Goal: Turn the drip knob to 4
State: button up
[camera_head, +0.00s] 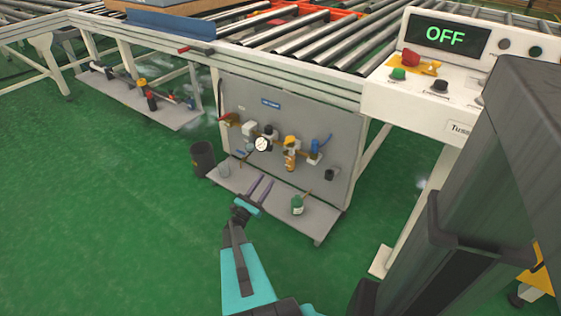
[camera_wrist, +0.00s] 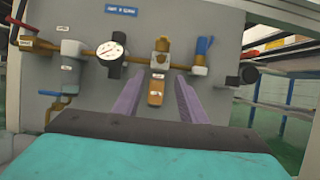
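A round gauge (camera_head: 263,144) and a grey filter (camera_wrist: 72,55) are left of the lubricator. A blue-handled valve (camera_head: 316,147) is on its right. The control box display (camera_head: 444,35) reads OFF.

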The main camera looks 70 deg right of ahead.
aim_at(284, 154)
jog(key=shift+d, duration=0.1)
jog(key=b+x, duration=0.2)
jog(key=x, duration=1.1)
jog(key=shift+s+d+r, duration=0.1)
jog(key=shift+d+r, duration=0.05)
jog(key=shift+d, duration=0.1)
